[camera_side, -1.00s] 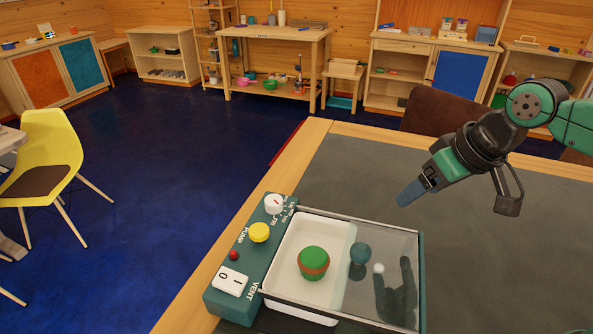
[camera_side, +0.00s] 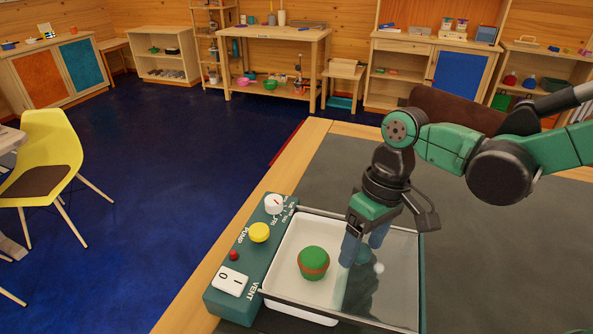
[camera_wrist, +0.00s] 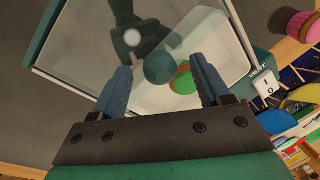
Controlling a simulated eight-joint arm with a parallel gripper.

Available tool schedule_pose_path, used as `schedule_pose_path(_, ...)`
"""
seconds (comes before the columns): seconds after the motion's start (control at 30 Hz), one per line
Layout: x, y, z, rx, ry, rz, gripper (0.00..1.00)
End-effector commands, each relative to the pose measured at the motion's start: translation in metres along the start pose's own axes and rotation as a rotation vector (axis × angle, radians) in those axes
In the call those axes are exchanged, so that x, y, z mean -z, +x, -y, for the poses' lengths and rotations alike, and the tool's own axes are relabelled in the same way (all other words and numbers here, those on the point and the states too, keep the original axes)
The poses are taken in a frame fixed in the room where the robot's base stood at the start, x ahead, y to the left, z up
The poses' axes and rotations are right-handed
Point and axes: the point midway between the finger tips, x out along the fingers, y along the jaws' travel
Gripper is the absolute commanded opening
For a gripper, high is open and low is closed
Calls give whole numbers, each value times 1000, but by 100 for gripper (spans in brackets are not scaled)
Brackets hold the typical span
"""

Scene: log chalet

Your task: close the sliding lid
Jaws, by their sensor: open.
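The sliding lid (camera_side: 400,282) is a clear pane over the right part of a white-lined box (camera_side: 284,268); the left part of the box is uncovered. In the wrist view the lid (camera_wrist: 85,40) carries a round teal knob (camera_wrist: 159,67). My gripper (camera_side: 362,250) is low over the lid with its fingers pointing down. In the wrist view my gripper (camera_wrist: 162,78) is open, with one finger on each side of the knob; I cannot tell whether they touch it. The fingers hide the knob in the side view. A green and reddish-brown cupcake (camera_side: 313,263) sits inside the box.
A teal control panel along the box's left side has a white dial (camera_side: 274,204), a yellow button (camera_side: 259,232), a red button (camera_side: 234,255) and a white rocker switch (camera_side: 230,281). The grey tabletop (camera_side: 480,265) to the right is clear.

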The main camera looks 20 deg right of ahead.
Motion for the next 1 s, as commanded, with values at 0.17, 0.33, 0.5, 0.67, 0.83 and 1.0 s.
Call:
schedule_pose_path(0.17, 0, 6, 0, 0, -1, -1, 70)
schedule_pose_path(0.33, 0, 6, 0, 0, 0, -1, 70)
schedule_pose_path(0.5, 0, 5, 0, 0, 0, -1, 27)
schedule_pose_path(0.67, 0, 5, 0, 0, 0, -1, 0)
schedule_pose_path(0.83, 0, 5, 0, 0, 0, -1, 0)
schedule_pose_path(1.0, 0, 5, 0, 0, 0, -1, 0)
